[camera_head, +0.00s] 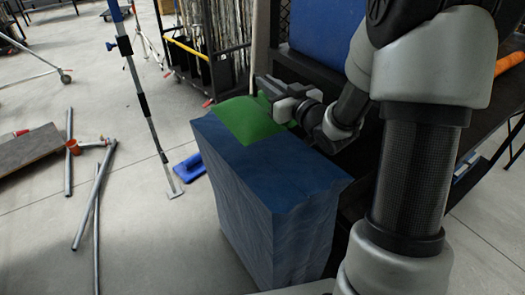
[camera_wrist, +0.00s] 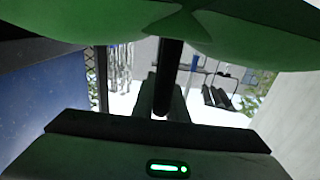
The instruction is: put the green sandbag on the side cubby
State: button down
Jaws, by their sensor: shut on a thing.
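The green sandbag (camera_head: 248,120) is at the far end of the top of a tall blue block (camera_head: 280,180) in the head view. I cannot tell whether it rests on the block or hangs just above it. My gripper (camera_head: 272,98) is shut on the sandbag at its far right side. In the wrist view the sandbag (camera_wrist: 75,22) fills the top, with two bulging halves and a pinched middle. The fingertips are partly hidden by it. I cannot tell for sure which part of the scene is the side cubby.
A dark shelf (camera_head: 482,125) with an orange roll (camera_head: 509,63) is at the right, behind my arm. A blue panel (camera_head: 325,28) stands at the back. A stand pole (camera_head: 140,100), a blue tool (camera_head: 190,167) and metal tubes (camera_head: 95,190) are on the left. Some floor between is clear.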

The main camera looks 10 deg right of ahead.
jog(key=shift+r, duration=0.2)
jog(key=shift+d+f+b, duration=0.1)
jog(key=shift+f+b, duration=1.45)
jog(key=shift+f, duration=3.55)
jog(key=c, duration=1.8)
grip_release()
jog(key=shift+f, duration=0.25)
jog(key=shift+o, duration=0.2)
